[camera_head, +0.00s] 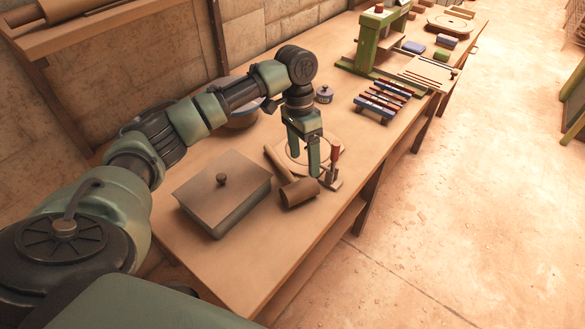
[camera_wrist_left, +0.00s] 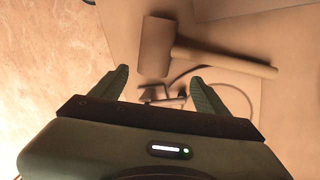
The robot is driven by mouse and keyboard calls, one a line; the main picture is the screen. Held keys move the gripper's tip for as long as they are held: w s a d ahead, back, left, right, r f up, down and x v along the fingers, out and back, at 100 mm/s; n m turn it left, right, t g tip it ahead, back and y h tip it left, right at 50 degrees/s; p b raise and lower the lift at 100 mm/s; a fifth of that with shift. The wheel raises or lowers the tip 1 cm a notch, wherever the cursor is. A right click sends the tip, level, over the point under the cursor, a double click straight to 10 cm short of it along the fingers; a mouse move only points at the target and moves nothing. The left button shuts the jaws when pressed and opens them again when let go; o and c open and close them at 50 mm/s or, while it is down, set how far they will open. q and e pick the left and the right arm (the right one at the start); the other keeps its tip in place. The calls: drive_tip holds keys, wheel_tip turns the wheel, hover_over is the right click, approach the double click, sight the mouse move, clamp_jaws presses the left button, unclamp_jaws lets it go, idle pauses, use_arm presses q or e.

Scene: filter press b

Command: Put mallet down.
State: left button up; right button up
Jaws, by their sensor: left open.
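The wooden mallet lies on the workbench (camera_head: 232,262). Its cylindrical head (camera_head: 299,193) is toward the front edge and its handle (camera_head: 277,161) runs back and to the left. In the left wrist view the mallet head (camera_wrist_left: 155,46) and handle (camera_wrist_left: 228,63) lie just beyond my fingertips. My left gripper (camera_head: 302,158) is open, pointing down above the bench beside the mallet, with its fingers apart and nothing between them. In the wrist view the open fingers (camera_wrist_left: 159,78) are clear of the mallet. My right gripper is not in view.
A lidded box (camera_head: 222,194) stands left of the mallet. A red-handled tool (camera_head: 335,160) stands close to the right of my gripper, beside a round plate. A small lidded pot (camera_head: 324,95), a rack of coloured bars (camera_head: 384,100) and a green press (camera_head: 370,45) stand farther back.

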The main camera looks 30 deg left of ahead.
sight(307, 179)
use_arm(q)
drive_tip(key=x, duration=0.5)
drive_tip(key=p+x, duration=0.1)
drive_tip(key=x, duration=0.1)
drive_tip(key=shift+s+d+f, duration=0.2)
drive_tip(key=shift+s+d, duration=0.15)
drive_tip(key=shift+d, duration=0.1)
drive_tip(key=c, duration=1.5)
clamp_jaws()
drive_tip(key=shift+r, duration=0.15)
